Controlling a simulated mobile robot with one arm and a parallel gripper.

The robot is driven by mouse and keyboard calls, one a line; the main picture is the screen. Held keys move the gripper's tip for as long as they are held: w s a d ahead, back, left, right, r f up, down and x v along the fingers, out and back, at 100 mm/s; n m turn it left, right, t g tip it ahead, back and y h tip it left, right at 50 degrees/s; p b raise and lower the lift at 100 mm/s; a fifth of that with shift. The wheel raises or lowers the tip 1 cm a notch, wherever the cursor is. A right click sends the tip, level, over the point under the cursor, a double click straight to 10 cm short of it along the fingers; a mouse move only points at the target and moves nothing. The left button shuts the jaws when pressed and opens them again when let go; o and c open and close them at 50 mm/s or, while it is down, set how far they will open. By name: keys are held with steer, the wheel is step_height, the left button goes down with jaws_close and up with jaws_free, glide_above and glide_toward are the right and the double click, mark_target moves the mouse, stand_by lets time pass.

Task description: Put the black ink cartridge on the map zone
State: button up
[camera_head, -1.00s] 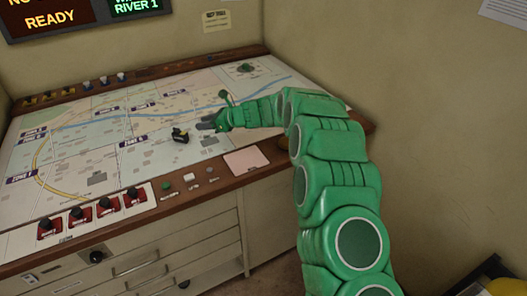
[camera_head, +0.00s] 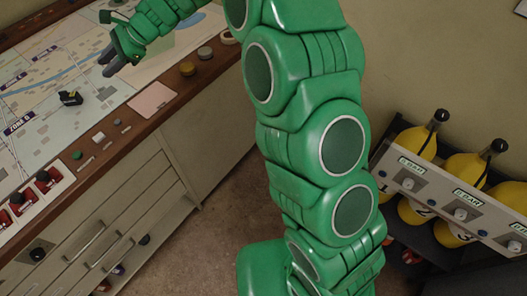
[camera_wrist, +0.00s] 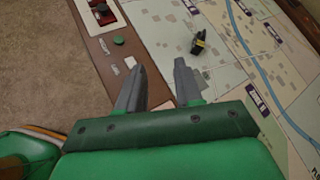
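The black ink cartridge (camera_head: 70,97), with a yellow band, stands on the printed map (camera_head: 50,128) near the Zone 6 label. In the wrist view the cartridge (camera_wrist: 198,43) is beyond my fingertips, a little right of the gap between them. My gripper (camera_head: 108,66) is over the map, up and to the right of the cartridge in the head view. In the wrist view my gripper (camera_wrist: 157,68) has its two fingers apart with nothing between them. The far part of the map is cut off in the head view.
A pale pink pad (camera_head: 153,100) lies on the console's wooden front edge, beside small knobs and buttons. Red switches (camera_head: 42,180) sit at the left. A rack of yellow cylinders (camera_head: 465,168) stands at the right. Open floor (camera_head: 215,240) lies between.

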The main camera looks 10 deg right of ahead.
steer(key=s+d+r+n+h, duration=0.1)
steer(key=s+d+n+h, duration=0.4)
steer(key=s+d, duration=1.4)
steer(key=s+d+r+n+h, duration=0.1)
steer(key=s+d+n+h, duration=0.5)
steer(key=s+d, duration=1.4)
steer(key=d, duration=0.8)
steer(key=shift+s+r+n, duration=0.15)
steer(key=shift+n, duration=0.15)
steer(key=shift+a, duration=0.1)
